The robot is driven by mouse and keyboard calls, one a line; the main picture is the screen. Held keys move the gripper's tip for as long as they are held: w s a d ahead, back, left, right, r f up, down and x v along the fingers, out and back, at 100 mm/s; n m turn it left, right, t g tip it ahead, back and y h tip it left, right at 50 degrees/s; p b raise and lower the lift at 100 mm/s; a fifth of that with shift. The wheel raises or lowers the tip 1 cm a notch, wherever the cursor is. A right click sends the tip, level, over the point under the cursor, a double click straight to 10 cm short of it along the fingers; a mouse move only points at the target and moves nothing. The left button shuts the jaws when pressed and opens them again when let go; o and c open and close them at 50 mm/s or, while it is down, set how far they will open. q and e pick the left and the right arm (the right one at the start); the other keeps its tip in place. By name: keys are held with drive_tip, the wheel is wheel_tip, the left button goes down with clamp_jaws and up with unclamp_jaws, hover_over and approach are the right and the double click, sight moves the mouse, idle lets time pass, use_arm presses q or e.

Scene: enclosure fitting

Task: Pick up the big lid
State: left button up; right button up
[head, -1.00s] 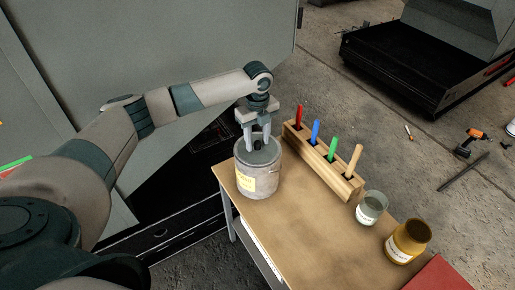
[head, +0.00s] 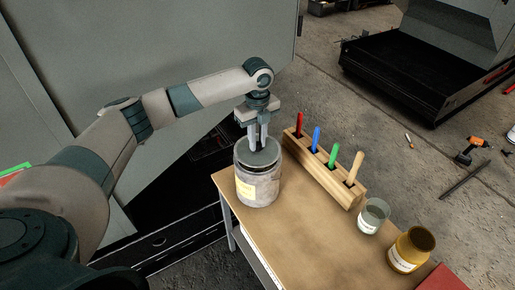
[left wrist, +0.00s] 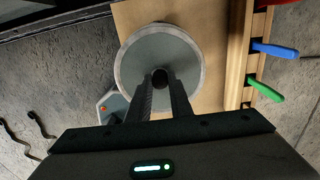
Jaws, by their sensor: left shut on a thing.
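The big lid (head: 266,157) is a round grey disc at the top of a large grey pot (head: 262,190) with a yellowish label, at the table's left end. In the left wrist view the lid (left wrist: 185,55) shows from above, with a dark round knob (left wrist: 160,77) at its middle. My left gripper (head: 259,147) points straight down over the lid. Its fingers (left wrist: 160,84) are shut on the knob. The lid looks level and slightly raised, but any gap above the pot is too small to tell. My right gripper is not in view.
A wooden rack (head: 327,178) with red, blue, green and tan-handled tools stands right of the pot. A clear jar (head: 373,217) and an amber jar (head: 410,250) stand farther right on the table (head: 290,235). A large grey cabinet (head: 200,45) stands behind my left arm.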

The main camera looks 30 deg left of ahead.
use_arm(q)
drive_tip(key=d+r+b, duration=0.4)
drive_tip(key=d+r, duration=0.4)
drive_tip(key=d, duration=0.3)
drive_tip(key=shift+d+r, duration=0.15)
drive_tip(key=shift+d, duration=0.25)
drive_tip(key=shift+r+p, duration=1.95)
drive_tip(key=shift+p, duration=0.5)
